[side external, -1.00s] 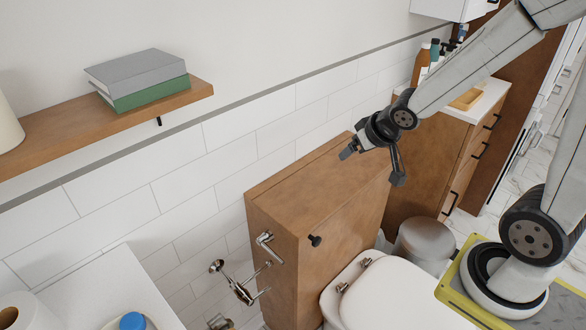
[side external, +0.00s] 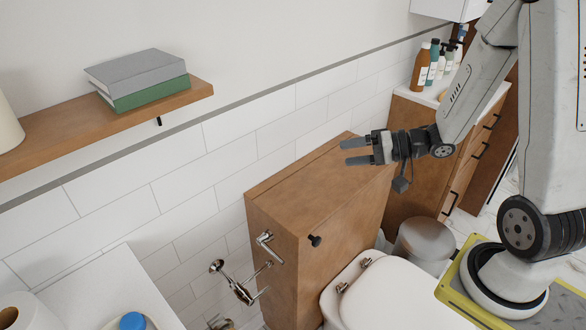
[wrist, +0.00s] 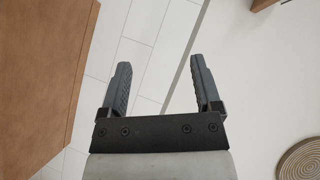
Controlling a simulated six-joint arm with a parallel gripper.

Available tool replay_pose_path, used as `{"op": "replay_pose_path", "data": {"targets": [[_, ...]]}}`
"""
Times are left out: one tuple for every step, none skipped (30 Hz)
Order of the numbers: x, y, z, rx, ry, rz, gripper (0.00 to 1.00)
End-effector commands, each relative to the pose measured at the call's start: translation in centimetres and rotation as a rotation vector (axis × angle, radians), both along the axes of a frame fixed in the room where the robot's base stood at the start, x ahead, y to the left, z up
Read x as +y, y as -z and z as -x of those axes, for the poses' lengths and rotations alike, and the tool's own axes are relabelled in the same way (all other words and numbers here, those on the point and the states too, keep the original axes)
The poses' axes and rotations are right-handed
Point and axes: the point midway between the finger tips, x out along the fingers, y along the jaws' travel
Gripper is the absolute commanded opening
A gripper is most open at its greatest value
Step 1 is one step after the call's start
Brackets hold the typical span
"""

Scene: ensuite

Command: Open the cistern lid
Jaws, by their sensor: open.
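The wooden cistern box (side external: 335,225) stands against the tiled wall behind the toilet. Its flat lid (side external: 295,172) appears closed, with a thin seam along the top. A small black knob (side external: 315,241) sits on the front face near the top. My gripper (side external: 345,152) is open and empty, above the lid's right end, with its fingers pointing left. A brown wooden surface (wrist: 38,70), probably the cistern, fills the left of that view.
A wooden shelf (side external: 60,128) with books (side external: 140,80) is on the wall at left. The toilet seat (side external: 385,300) is in front of the cistern. Bottles (side external: 432,65) stand on the vanity behind my arm. A grey bin (side external: 424,242) and chrome fittings (side external: 240,290) flank the toilet.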

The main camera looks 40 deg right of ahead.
Motion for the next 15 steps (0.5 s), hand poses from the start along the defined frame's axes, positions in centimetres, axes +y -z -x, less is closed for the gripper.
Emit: {"op": "replay_pose_path", "data": {"targets": [[0.1,-0.1,0.5,0.008,-0.013,-0.055,0.81],[0.2,-0.2,0.8,0.011,-0.026,-0.088,0.81],[0.4,-0.4,1.2,0.016,-0.041,-0.132,0.81],[0.5,-0.5,1.5,0.02,-0.051,-0.165,0.81],[0.6,-0.6,1.8,0.025,-0.062,-0.196,0.81],[0.7,-0.8,2.2,0.031,-0.078,-0.238,0.81],[0.8,-1.0,2.5,0.036,-0.088,-0.27,0.81],[0.8,-0.6,2.5,0.04,-0.091,-0.273,0.81],[0.8,0.0,2.4,0.04,-0.09,-0.271,0.81],[0.8,0.4,2.4,0.039,-0.089,-0.269,0.81],[0.8,0.8,2.4,0.039,-0.089,-0.268,0.81],[0.9,1.3,2.4,0.039,-0.089,-0.268,0.81],[0.9,1.7,2.4,0.039,-0.089,-0.268,0.81],[0.9,2.1,2.4,0.039,-0.089,-0.267,0.81],[0.9,2.7,2.4,0.04,-0.088,-0.267,0.81]]}}
